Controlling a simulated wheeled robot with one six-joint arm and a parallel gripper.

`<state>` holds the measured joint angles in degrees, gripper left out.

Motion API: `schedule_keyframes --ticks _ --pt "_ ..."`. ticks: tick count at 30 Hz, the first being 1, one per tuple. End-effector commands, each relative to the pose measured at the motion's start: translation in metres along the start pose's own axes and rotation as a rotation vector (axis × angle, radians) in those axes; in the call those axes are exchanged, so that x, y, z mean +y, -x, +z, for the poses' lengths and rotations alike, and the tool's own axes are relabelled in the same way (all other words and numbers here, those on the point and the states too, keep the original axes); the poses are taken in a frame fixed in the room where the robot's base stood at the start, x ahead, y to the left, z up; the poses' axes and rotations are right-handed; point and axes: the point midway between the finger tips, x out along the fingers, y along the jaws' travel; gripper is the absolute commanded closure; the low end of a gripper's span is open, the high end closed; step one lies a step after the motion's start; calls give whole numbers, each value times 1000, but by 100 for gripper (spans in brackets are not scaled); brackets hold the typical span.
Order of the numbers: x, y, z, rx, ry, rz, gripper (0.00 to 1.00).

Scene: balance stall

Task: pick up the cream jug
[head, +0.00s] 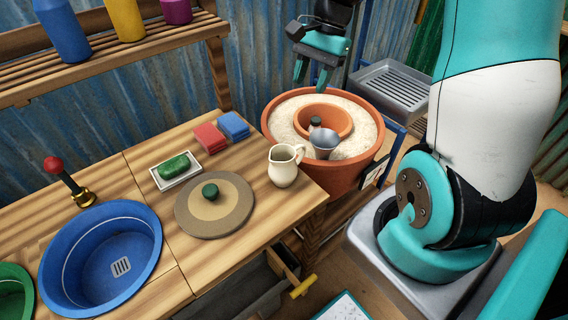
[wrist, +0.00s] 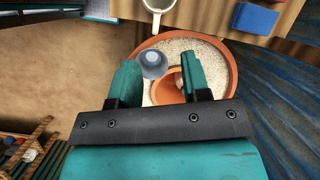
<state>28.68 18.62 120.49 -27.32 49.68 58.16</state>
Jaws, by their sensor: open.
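The cream jug (head: 284,166) stands upright on the wooden table near its right edge, its handle toward the right. In the wrist view the jug (wrist: 158,6) shows at the top edge, partly cut off. My gripper (head: 313,84) is open and empty, above the back of the terracotta pot (head: 278,108) and apart from the jug. In the wrist view the gripper fingers (wrist: 158,80) are spread over the pot.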

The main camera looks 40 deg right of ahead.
Motion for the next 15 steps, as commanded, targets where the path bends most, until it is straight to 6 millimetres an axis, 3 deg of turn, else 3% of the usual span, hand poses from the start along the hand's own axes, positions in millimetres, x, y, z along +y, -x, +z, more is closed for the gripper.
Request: schedule_keyframes --ticks 1,5,8,15 --pt "8 0 -23 -10 -115 -4 57" --pt "22 -2 -52 -25 -292 -7 57" --pt "24 -13 -58 -30 -331 -6 57" --pt "23 -67 -54 -32 -328 -3 57"
